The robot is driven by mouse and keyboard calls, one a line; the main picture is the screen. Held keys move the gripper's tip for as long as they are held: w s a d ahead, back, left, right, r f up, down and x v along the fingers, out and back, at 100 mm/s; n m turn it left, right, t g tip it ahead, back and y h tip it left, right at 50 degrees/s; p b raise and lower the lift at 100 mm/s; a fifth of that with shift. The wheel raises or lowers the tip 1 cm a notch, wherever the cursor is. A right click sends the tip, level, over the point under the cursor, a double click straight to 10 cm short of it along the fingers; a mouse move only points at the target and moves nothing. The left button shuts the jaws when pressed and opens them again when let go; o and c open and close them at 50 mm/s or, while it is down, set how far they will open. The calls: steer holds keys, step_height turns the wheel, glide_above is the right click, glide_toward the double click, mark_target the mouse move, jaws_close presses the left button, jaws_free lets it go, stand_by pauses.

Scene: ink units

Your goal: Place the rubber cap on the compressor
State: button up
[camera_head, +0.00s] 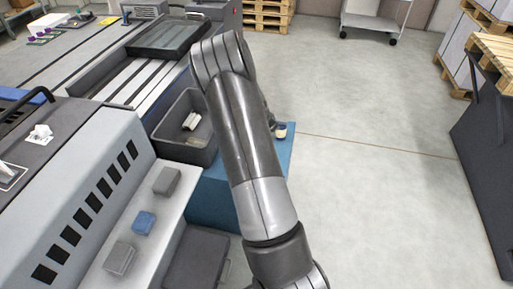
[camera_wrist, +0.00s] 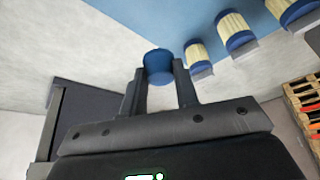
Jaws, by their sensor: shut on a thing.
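In the wrist view my gripper (camera_wrist: 160,84) is shut on a round blue piece (camera_wrist: 158,62), which looks like the rubber cap. The piece sits between the fingertips. To its right is a row of cream ribbed cylinders with blue ends: the nearest cylinder (camera_wrist: 196,54), a middle one (camera_wrist: 233,27) and one at the top right corner (camera_wrist: 299,10). The held piece appears apart from the nearest cylinder. I cannot tell which thing is the compressor. In the head view my arm hides the gripper; one small cream cylinder (camera_head: 281,131) shows just right of the arm.
A blue cabinet (camera_head: 218,192) stands behind my arm, with a dark bin (camera_head: 187,152) to its left. Grey blocks (camera_head: 120,258) and a blue block (camera_head: 144,222) lie on a pale machine ledge. The floor (camera_head: 370,170) to the right is clear; a dark panel (camera_head: 482,160) stands at the right edge.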

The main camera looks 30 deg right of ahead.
steer(key=s+d+f+m+g, duration=0.1)
steer(key=s+d+f+m, duration=0.1)
steer(key=s+d+f, duration=0.3)
steer(key=shift+s+d+m, duration=0.3)
steer(key=shift+s+d, duration=0.35)
steer(key=shift+s, duration=0.2)
steer(key=w+a+f, duration=0.2)
steer(key=w, duration=0.1)
steer(key=w+a+f, duration=0.2)
steer(key=w, duration=0.1)
steer(key=w+a+f, duration=0.1)
steer(key=w+f, duration=0.1)
steer(key=w, duration=0.1)
steer(key=shift+w+a+f, duration=0.2)
steer(key=shift+a+f, duration=0.1)
steer(key=shift+a, duration=0.1)
steer(key=shift+f, duration=2)
steer(key=o, duration=0.9)
steer(key=shift+o, duration=0.2)
